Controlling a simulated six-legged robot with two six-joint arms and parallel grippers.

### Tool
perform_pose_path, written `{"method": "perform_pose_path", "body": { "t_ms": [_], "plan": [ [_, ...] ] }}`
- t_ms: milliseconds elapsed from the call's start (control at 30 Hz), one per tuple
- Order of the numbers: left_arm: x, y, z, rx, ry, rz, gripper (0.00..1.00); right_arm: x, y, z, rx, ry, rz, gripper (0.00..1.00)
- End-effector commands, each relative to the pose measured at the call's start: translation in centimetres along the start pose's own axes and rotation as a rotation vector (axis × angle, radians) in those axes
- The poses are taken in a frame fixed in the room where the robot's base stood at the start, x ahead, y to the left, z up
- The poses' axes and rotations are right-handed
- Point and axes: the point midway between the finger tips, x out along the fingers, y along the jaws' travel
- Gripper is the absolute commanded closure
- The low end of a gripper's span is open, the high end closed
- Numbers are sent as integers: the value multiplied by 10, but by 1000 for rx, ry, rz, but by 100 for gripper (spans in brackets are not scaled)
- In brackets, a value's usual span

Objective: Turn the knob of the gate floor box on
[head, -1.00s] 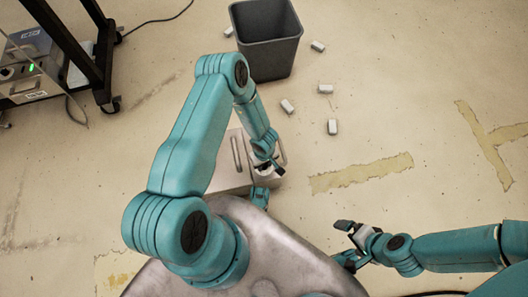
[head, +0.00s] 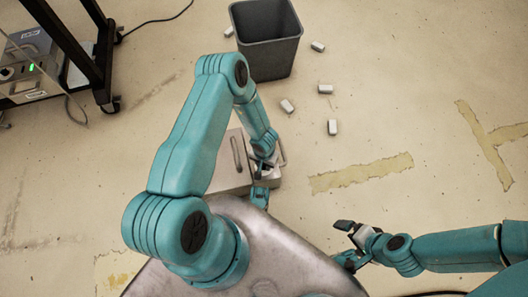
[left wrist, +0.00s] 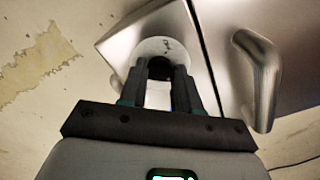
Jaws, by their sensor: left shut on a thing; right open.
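The gate floor box (head: 228,172) is a pale metal box on the floor beside my body, partly hidden by my left arm. In the left wrist view its metal top (left wrist: 137,32) carries a round white dial plate (left wrist: 163,47) with a small dark mark. A black knob (left wrist: 160,68) stands on the plate between my left fingers. My left gripper (head: 263,168) is over the box's right part and is shut on the knob; it also shows in the left wrist view (left wrist: 162,84). The knob's exact setting cannot be read. My right gripper (head: 346,242) is open and empty above the floor.
A handle (head: 238,153) stands up from the box, right of the knob in the left wrist view (left wrist: 258,75). A dark bin (head: 268,45) and several small white blocks (head: 332,127) are beyond. A black rack (head: 88,50) stands at upper left.

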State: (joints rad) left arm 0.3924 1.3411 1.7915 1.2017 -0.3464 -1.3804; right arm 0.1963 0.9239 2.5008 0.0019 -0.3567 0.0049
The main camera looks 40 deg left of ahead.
Motion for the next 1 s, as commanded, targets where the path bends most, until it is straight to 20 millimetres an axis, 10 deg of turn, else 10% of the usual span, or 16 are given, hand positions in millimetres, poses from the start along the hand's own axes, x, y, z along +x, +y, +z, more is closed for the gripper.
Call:
{"method": "perform_pose_path", "body": {
  "t_ms": [867,900,1000],
  "plan": [
    [-1,0,-1,154,2,-1,99,0,0,0,0,0,0,0],
    [0,0,-1,154,2,-1,62,0,0,0,0,0,0,0],
    [0,0,-1,154,1,-1,43,0,0,0,0,0,0,0]
  ]
}}
